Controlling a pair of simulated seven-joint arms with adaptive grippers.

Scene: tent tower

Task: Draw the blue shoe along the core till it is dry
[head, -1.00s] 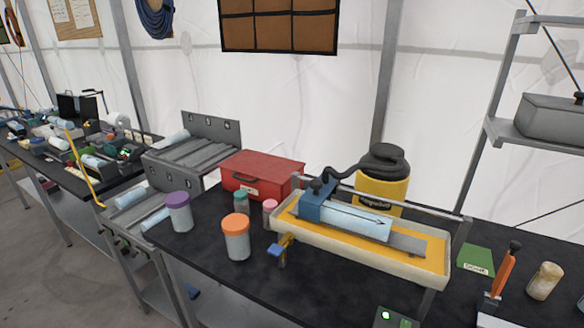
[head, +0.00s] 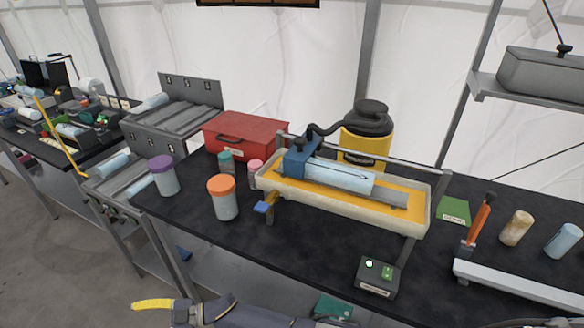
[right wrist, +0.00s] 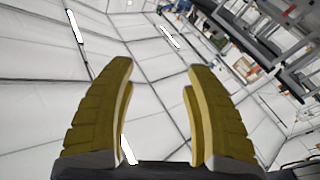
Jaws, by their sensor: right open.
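The blue shoe (head: 297,163) sits at the left end of the pale blue core (head: 345,178). A dark hose runs from the shoe to the yellow vacuum canister (head: 362,148) behind. The core lies along a tray with a yellow bed and a pale rim (head: 343,222). At the bottom left of the head view, what looks like my left gripper (head: 153,303) points left, well below and apart from the tray; one yellow finger shows, so its opening is unclear. My right gripper (right wrist: 161,68) is open and empty in the right wrist view, with tent fabric beyond.
A control box (head: 378,277) with a green light stands in front of the tray. Orange-lidded (head: 223,198) and purple-lidded (head: 164,175) jars and a red case (head: 246,133) are left. A rail bars the tray's back. An orange-handled tool (head: 480,218) stands right.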

